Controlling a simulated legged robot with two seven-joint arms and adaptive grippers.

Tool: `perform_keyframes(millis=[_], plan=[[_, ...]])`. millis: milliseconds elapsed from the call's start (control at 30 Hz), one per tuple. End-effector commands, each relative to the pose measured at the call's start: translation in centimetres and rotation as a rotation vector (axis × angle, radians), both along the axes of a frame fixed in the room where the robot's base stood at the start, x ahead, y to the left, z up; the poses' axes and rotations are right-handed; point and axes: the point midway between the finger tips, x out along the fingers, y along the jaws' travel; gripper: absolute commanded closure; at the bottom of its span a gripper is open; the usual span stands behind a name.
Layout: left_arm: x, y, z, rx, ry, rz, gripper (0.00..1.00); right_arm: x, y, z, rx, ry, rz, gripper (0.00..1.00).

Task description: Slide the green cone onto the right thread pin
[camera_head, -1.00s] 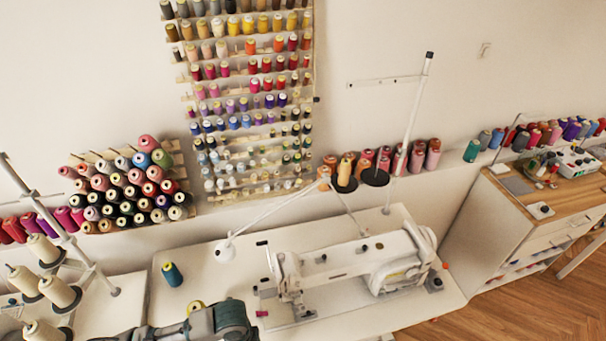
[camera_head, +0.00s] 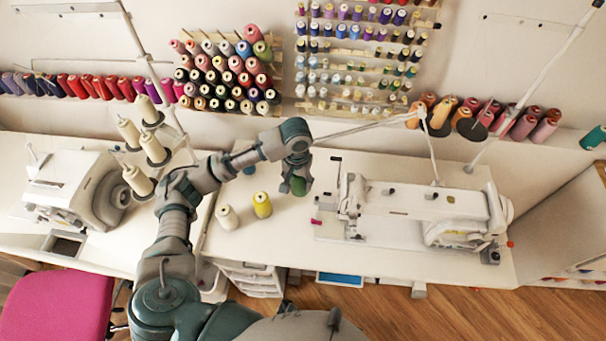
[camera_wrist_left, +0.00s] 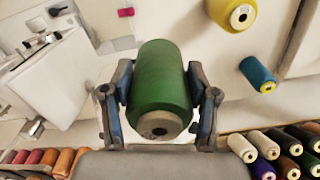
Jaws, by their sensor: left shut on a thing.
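The green cone (camera_wrist_left: 162,80) is held between the two fingers of my left gripper (camera_wrist_left: 160,72), with its grey-brown end towards the camera in the left wrist view. In the head view the green cone (camera_head: 299,187) shows small under my left gripper (camera_head: 296,178), above the white sewing table left of the sewing machine. Two black thread-stand discs stand behind the machine. The left disc (camera_head: 438,131) bears an orange-yellow cone (camera_head: 441,112). The right disc (camera_head: 472,129) shows no cone on it; its pin is too small to make out. My right gripper is not in view.
A yellow cone (camera_head: 262,206), a white cone (camera_head: 227,218) and a blue cone (camera_head: 249,170) stand on the table. The white sewing machine (camera_head: 410,205) fills the right half. A slanting white pole (camera_head: 535,85) rises beside the discs. Cone racks line the wall.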

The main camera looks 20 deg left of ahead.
Motion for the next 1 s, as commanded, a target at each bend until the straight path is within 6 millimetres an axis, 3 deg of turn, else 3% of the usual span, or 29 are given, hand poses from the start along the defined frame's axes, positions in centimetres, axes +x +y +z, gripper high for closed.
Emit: perform_keyframes(millis=[167, 267, 500, 700, 833, 1000], plan=[[-2.2, -0.8, -2.0, 0.001, 0.003, -0.233, 0.82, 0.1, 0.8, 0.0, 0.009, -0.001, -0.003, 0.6], [-5.0, -1.9, -4.1, -0.001, 0.004, -0.52, 0.82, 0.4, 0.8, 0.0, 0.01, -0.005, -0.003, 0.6], [-13.9, -4.8, -8.6, -0.007, 0.0, -1.344, 0.82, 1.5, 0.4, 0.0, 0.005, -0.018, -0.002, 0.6], [-19.9, -6.3, -10.0, -0.007, -0.003, -1.855, 0.82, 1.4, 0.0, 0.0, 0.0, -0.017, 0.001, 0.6], [-21.8, -6.8, -10.2, -0.004, -0.005, -2.02, 0.82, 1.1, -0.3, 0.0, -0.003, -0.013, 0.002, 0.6], [-22.3, -6.8, -10.3, -0.003, -0.004, -2.072, 0.82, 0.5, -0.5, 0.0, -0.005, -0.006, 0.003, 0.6]])
